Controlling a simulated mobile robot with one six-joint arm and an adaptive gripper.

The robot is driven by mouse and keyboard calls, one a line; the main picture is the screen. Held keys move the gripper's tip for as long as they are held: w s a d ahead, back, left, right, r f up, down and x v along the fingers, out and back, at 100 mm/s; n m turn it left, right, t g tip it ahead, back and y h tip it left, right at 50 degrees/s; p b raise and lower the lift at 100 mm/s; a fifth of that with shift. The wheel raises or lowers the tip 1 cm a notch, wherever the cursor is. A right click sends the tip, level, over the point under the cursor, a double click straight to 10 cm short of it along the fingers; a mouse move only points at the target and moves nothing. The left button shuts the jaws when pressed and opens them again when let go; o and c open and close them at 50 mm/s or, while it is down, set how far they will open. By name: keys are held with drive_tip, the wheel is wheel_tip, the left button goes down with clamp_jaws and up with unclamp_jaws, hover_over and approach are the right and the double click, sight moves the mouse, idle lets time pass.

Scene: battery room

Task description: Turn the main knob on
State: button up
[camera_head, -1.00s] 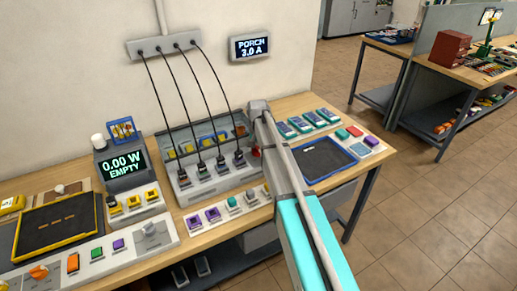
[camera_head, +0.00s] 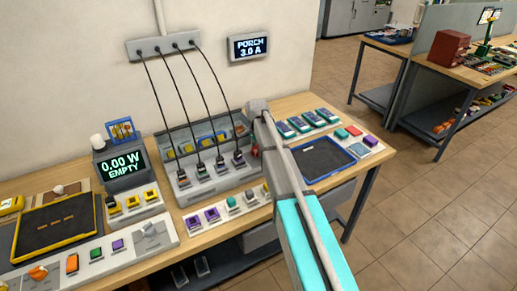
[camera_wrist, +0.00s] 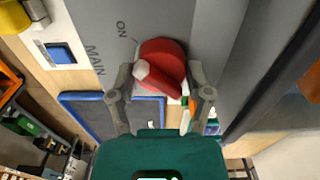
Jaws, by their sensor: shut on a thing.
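The main knob (camera_wrist: 166,52) is a round red dial with a raised red grip bar whose end is pale. It sits on a grey panel (camera_wrist: 90,20) marked MAIN and ON. The pale end points left in the wrist view, below the ON label (camera_wrist: 122,30) and not at it. My gripper (camera_wrist: 161,78) has one finger on each side of the grip bar and is closed on it. In the head view a bit of the red knob (camera_head: 256,152) shows at the right end of the grey charging unit (camera_head: 222,178); my arm hides the gripper there.
A blue-rimmed tray (camera_head: 349,153) lies right of my arm. Several teal-and-white modules (camera_head: 298,124) stand behind it. Black cables (camera_head: 210,75) hang from the wall box to the unit. A display (camera_head: 124,165) reads 0.00 W EMPTY. The floor at right is clear.

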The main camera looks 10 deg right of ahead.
drive_tip(key=shift+w+a+m, duration=0.1)
drive_tip(key=shift+a+m, duration=0.05)
drive_tip(key=shift+m, duration=0.15)
drive_tip(key=o, duration=1.2)
drive_tip(key=shift+c, duration=0.2)
